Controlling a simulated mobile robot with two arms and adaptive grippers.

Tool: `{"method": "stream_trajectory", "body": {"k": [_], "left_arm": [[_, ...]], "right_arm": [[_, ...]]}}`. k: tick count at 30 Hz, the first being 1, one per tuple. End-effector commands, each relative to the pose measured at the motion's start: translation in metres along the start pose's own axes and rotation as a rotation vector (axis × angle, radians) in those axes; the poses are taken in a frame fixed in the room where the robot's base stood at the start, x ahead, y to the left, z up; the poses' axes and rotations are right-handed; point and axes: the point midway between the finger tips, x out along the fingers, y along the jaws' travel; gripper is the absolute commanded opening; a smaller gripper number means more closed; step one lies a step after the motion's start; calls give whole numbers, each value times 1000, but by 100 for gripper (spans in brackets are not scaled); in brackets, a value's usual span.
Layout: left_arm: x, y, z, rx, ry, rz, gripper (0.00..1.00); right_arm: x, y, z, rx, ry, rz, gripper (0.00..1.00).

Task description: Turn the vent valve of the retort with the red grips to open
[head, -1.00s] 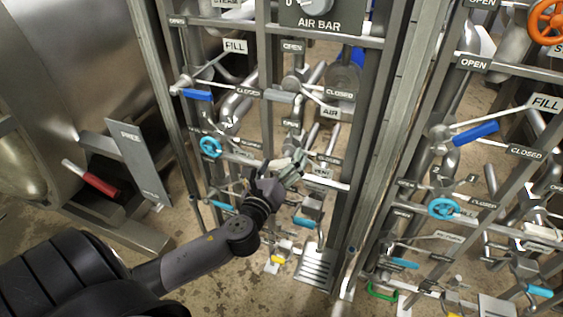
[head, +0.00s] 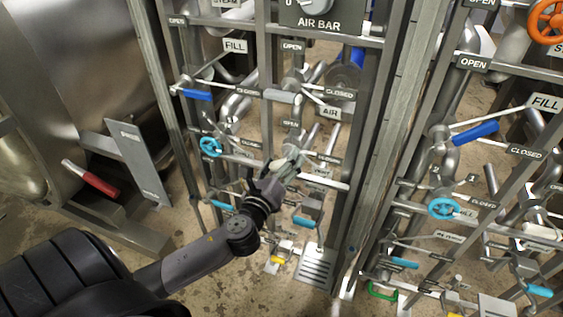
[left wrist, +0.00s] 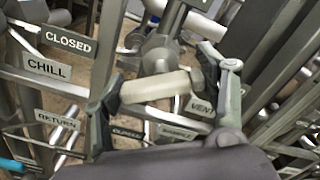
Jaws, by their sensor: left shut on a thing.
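My left gripper (head: 288,168) reaches from the lower left into the pipework of the left retort. In the left wrist view my left gripper (left wrist: 165,92) has a finger at each end of a short pale lever grip (left wrist: 155,87) and is shut on it. A VENT label (left wrist: 203,106) sits beside the right finger, partly covered. The valve body (left wrist: 163,50) shows behind the grip. In the head view the fingers hide most of this valve. The retort at left has a red grip (head: 98,183). My right gripper is not in view.
Close around are a light-blue handwheel (head: 210,147), a blue lever (head: 197,95) and a grey upright post (head: 375,150). A second pipe rack with an orange wheel (head: 548,20) stands at right.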

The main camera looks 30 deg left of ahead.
Motion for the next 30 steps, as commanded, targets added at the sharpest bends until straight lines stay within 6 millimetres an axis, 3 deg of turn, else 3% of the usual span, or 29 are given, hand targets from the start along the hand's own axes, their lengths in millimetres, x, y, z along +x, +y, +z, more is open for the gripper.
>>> {"method": "stream_trajectory", "body": {"k": [13, 30], "left_arm": [[0, 2, 0, -385, -2, 3, 38], [0, 4, -1, -849, -2, 3, 38]], "right_arm": [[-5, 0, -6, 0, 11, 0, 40], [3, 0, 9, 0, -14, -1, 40]]}}
